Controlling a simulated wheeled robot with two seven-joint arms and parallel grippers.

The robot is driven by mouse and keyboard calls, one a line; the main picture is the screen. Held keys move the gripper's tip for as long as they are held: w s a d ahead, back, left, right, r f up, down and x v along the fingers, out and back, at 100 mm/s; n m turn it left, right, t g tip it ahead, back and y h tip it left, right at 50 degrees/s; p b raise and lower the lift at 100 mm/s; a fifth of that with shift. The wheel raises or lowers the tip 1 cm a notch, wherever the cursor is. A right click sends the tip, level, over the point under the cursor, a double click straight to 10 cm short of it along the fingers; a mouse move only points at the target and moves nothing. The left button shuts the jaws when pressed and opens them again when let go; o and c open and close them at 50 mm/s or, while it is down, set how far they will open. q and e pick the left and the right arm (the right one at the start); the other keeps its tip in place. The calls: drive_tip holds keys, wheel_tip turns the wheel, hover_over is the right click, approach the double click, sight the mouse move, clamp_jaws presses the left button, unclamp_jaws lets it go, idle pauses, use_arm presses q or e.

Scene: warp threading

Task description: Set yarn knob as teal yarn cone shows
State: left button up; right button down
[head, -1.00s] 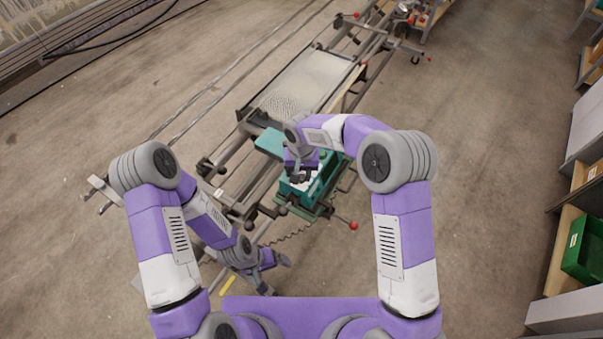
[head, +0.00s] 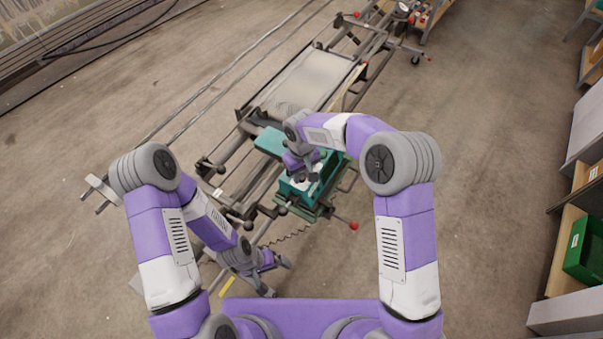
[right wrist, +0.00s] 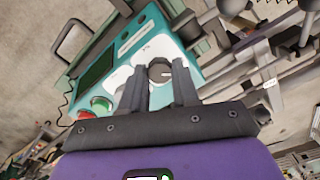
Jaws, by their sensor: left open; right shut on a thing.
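A teal control box (right wrist: 125,48) fills the upper part of the right wrist view; it also shows in the head view (head: 326,172) under my right arm. My right gripper (right wrist: 160,75) is shut on a round grey knob (right wrist: 159,69) on the box's white panel, one finger on either side. In the head view the right gripper (head: 304,177) is over the box and hides the knob. My left gripper (head: 278,277) is open and empty, low and apart from the machine. I cannot make out a teal yarn cone in either view.
The box carries a dark screen (right wrist: 97,70), a red button (right wrist: 86,115) and a green button (right wrist: 101,103). A long metal frame (head: 235,160) runs beyond it. A red-ended lever (head: 353,226) sticks out at right. Open floor (head: 480,150) lies to the right.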

sight(302, 177)
drive_tip(key=shift+n, duration=1)
drive_tip(key=c, duration=1.1)
unclamp_jaws()
wheel_tip(302, 177, up, 8)
drive_tip(key=shift+f, duration=0.15)
